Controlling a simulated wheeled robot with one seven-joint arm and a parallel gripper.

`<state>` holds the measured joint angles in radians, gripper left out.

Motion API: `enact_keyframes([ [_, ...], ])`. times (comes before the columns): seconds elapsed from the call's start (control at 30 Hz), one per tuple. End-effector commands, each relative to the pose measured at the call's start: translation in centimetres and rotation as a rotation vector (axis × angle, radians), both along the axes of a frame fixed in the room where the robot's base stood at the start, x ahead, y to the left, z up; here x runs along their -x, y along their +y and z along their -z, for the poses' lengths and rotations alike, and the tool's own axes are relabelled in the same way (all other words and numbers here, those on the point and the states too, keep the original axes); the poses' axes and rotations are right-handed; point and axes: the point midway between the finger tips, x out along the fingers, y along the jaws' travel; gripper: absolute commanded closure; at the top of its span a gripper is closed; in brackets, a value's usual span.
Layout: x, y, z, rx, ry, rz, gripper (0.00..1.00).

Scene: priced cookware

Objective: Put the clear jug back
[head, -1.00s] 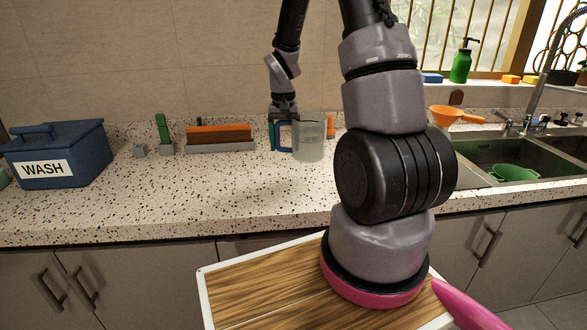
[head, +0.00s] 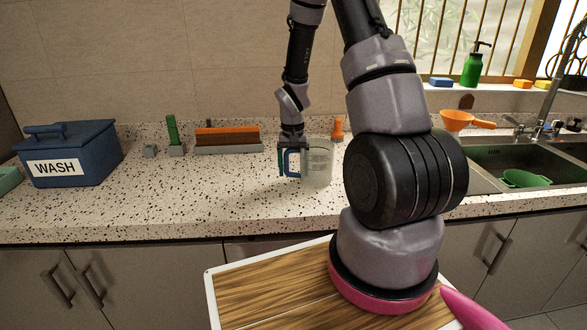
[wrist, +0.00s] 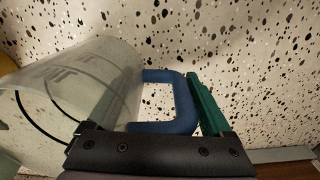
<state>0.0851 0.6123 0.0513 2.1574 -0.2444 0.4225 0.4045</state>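The clear jug (head: 318,165) with a blue handle (head: 292,162) is upright over the counter in the head view. My gripper (head: 291,168) points down at the handle, on the jug's left side. In the wrist view the jug (wrist: 85,90) fills the left side and its blue handle (wrist: 185,105) lies beside one green finger (wrist: 205,105) of my gripper. The gripper appears shut on the handle. I cannot tell whether the jug's base touches the counter.
A blue WASH box (head: 70,155) stands at the left. A rack with an orange block (head: 227,138) and a green upright piece (head: 172,132) stand along the back. An orange item (head: 338,130) is behind the jug. The sink (head: 515,165) is at the right. The left-centre counter (head: 190,190) is clear.

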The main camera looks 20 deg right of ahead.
Motion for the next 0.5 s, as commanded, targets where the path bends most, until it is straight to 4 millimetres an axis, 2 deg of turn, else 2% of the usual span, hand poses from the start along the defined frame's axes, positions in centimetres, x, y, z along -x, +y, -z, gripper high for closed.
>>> enact_keyframes([
  [0.33, -0.1, 0.0, -0.4, 0.000, -0.002, -0.001, 0.00],
  [0.5, -0.1, 0.0, -2.8, 0.000, -0.005, 0.001, 0.00],
])
